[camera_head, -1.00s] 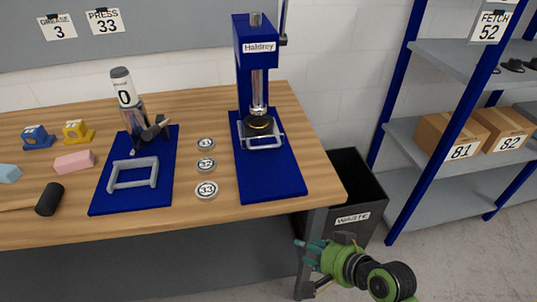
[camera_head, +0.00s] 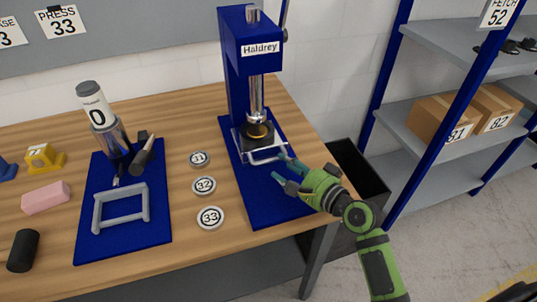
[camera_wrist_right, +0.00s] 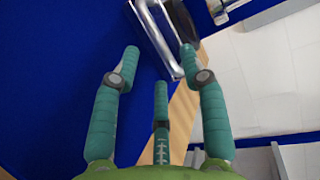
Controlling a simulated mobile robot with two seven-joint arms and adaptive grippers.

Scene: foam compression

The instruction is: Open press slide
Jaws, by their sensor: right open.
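The blue press labelled Haldrey (camera_head: 248,60) stands on a blue base plate (camera_head: 262,205) near the right end of the table. Its slide (camera_head: 268,156), with a metal frame handle, sits under the chrome ram around a dark round piece. My right gripper (camera_head: 284,170) is open and empty above the base plate, just in front of the slide handle's right side. In the right wrist view my open fingers (camera_wrist_right: 157,70) have the metal handle (camera_wrist_right: 158,38) just beyond them, near the right finger's tip. I cannot tell if they touch. My left gripper is not in view.
Round discs 31, 32 (camera_head: 203,185) and 33 (camera_head: 210,217) lie left of the press. A second blue mat (camera_head: 125,240) holds a grey frame and a grease dispenser. A black waste bin (camera_head: 362,185) stands right of the table, before shelves (camera_head: 430,140).

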